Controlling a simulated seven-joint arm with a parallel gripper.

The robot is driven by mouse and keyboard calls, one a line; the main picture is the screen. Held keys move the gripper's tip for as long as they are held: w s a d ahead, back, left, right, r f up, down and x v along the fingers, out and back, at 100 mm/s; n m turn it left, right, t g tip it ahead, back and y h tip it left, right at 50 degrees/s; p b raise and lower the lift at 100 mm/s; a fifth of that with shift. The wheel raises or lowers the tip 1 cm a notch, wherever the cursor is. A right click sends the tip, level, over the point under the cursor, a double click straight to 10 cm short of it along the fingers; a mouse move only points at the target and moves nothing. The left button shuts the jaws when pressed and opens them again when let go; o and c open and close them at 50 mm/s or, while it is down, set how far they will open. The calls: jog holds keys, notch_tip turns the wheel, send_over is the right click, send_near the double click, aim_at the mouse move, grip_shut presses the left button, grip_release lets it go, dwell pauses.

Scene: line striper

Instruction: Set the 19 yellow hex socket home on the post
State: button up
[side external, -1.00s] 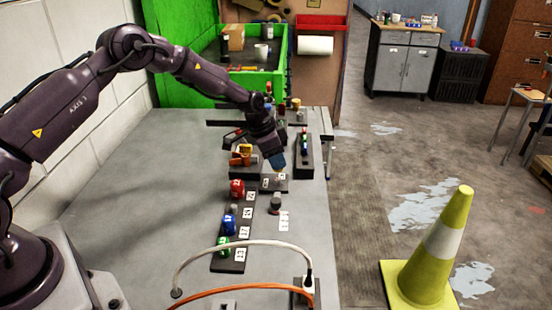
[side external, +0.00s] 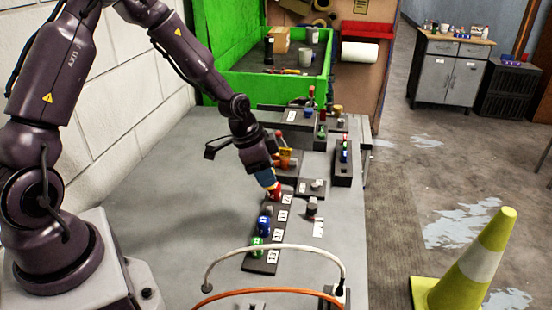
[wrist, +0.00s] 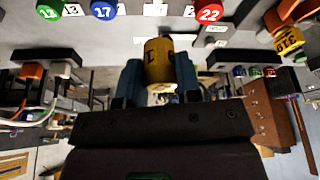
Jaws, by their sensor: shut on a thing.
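The yellow socket (wrist: 158,62) is held between the blue fingers of my gripper (wrist: 158,75) in the wrist view. In the side view my gripper (side external: 266,180) is tilted down over the far end of the dark socket rail (side external: 262,262), close to the red 22 socket (side external: 276,194). A bare grey post (side external: 268,209) stands on the rail between the red socket and the blue 17 socket (side external: 264,224). The yellow socket appears above the rail, apart from the post; the exact gap cannot be told.
A green socket (side external: 257,243) stands at the rail's near end. A dark knob-like part (side external: 311,207) stands right of the rail. An orange-topped fixture (side external: 288,158) and other blocks stand behind. White (side external: 275,247) and orange (side external: 270,293) cables arch in front. The table's left part is clear.

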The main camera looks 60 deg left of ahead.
jog(key=shift+w+f, duration=0.1)
jog(key=shift+f, duration=2.75)
jog(key=shift+f, duration=1.7)
jog(key=o, duration=1.3)
jog(key=shift+a, duration=0.1)
jog(key=shift+v, duration=3.45)
